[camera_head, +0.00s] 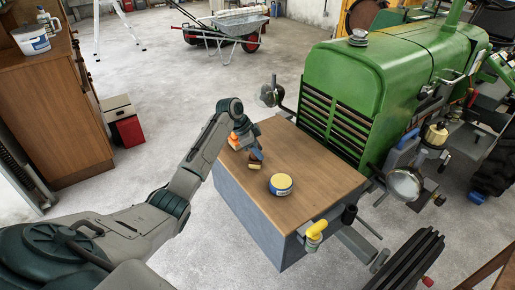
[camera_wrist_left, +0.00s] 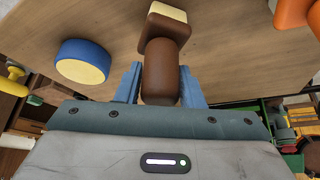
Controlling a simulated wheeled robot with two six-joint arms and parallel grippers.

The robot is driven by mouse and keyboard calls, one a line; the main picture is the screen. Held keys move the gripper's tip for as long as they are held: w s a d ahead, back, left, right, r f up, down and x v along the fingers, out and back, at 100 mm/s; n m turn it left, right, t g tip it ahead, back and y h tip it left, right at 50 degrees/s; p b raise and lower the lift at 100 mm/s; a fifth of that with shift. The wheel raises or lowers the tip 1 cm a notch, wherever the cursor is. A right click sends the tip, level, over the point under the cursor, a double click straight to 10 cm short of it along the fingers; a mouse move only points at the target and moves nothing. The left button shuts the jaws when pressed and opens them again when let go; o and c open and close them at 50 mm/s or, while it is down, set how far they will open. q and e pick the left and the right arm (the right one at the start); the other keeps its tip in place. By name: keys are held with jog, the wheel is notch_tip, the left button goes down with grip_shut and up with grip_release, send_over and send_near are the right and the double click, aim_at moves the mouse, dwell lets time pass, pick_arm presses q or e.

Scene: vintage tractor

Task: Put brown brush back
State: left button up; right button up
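The brown brush (camera_head: 254,166), with pale cream bristles, is at the left part of the wooden top (camera_head: 318,180) in front of the tractor. In the left wrist view the brush (camera_wrist_left: 163,62) has its rounded brown handle between the blue fingers, bristles pointing away. My left gripper (camera_head: 257,155) reaches down over it, and its fingers (camera_wrist_left: 162,88) meet both sides of the handle. Whether the brush still touches the wooden top is hard to tell. My right gripper is out of view.
A blue tin with a yellow top (camera_head: 280,184) stands near the brush; it also shows in the wrist view (camera_wrist_left: 83,62). An orange object (camera_head: 234,140) is beside the gripper. A yellow-handled tool (camera_head: 316,229) is at the front corner. The green tractor (camera_head: 385,85) stands behind.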

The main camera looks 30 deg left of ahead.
pick_arm(q)
jog(key=shift+o, duration=1.3)
jog(key=shift+a+r, duration=0.1)
jog(key=b+v, duration=0.4)
jog(key=v, duration=0.7)
jog(key=shift+r, duration=0.35)
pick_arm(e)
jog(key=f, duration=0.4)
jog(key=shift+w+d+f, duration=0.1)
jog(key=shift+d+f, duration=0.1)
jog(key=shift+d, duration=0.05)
pick_arm(q)
jog(key=shift+s+a, duration=0.1)
jog(key=shift+a, duration=0.05)
